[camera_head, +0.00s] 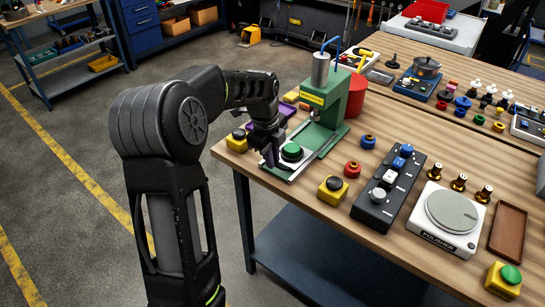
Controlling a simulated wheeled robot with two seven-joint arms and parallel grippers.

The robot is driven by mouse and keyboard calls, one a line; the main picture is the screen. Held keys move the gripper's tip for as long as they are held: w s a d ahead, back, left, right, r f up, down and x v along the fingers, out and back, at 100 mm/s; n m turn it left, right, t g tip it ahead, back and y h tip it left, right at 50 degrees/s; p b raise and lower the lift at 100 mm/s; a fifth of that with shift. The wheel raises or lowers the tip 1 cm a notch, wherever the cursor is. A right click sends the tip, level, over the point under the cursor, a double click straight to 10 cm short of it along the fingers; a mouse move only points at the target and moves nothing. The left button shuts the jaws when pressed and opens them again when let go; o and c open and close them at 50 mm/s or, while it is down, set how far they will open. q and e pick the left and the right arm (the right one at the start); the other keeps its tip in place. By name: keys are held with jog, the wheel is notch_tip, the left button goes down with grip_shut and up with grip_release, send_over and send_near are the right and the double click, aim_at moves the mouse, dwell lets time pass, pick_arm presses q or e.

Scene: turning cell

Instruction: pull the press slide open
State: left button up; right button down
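The green press (326,98) stands on the left part of the wooden workbench, with a grey cylinder on top and a blue handle. Its pale slide plate (277,172) lies on a green base in front of the column, toward the bench's left edge. A round green knob (292,150) sits on the plate. My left gripper (270,158) reaches down at the left side of the knob, very close to it. The fingers are dark and small, so I cannot tell whether they touch the knob or are open. My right gripper is out of view.
A yellow box with a black button (333,189) and a dark control panel (388,190) stand right of the slide. Another yellow button box (237,140) and a purple tray (262,130) are close to my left gripper. A polisher (447,217) stands farther right. Floor left of the bench is clear.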

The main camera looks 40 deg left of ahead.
pick_arm(q)
jog(key=o, duration=0.4)
jog(key=shift+r, duration=0.1)
jog(key=r, duration=0.2)
jog(key=s+r, duration=0.1)
jog(key=r, duration=0.2)
jog(key=r+b, duration=0.1)
jog(key=r, duration=0.1)
jog(key=shift+s+r, duration=0.15)
jog(key=shift+r, duration=0.1)
